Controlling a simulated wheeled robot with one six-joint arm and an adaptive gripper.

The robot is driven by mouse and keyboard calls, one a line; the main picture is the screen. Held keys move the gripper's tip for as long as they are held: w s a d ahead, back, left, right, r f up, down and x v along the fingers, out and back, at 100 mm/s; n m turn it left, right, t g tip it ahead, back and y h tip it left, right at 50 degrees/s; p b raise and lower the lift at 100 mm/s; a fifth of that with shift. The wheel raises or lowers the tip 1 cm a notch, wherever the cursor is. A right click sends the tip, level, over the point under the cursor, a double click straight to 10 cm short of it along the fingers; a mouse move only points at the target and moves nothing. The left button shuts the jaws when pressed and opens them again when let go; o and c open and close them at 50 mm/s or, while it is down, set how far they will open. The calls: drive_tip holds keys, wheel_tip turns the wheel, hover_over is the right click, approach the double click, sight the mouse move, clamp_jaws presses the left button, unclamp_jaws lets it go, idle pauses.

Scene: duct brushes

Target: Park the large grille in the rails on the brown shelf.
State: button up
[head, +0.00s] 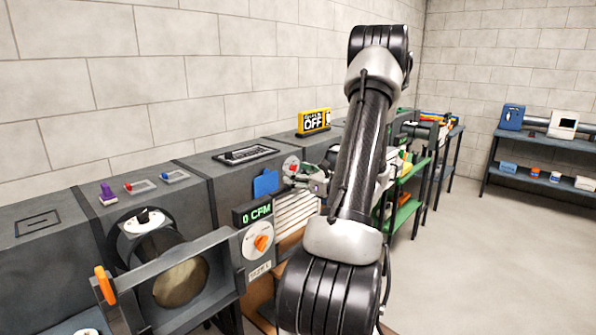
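A pale slatted panel, which looks like the large grille (294,213), stands at the front of the grey duct unit in the head view, right of the CFM display. My arm hides its right side. My gripper (297,181) is just above its upper edge, pointing left. The fingers are small and partly hidden, so I cannot tell whether they are open or shut, or touching the grille. A brown surface (262,297), perhaps the brown shelf, shows low down behind my arm. Its rails cannot be made out.
An open hatch frame with an orange handle (105,285) juts out at front left. The CFM meter (257,213) and a blue tag (265,183) are close left of my gripper. A green shelf (408,212) stands behind my arm. The floor at right is clear.

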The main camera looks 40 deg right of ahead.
sight(299, 195)
drive_tip(key=shift+f, duration=3.55)
drive_tip(key=o, duration=1.3)
drive_tip(key=shift+o, duration=0.2)
drive_tip(key=s, duration=1.2)
drive_tip(key=shift+d, duration=0.45)
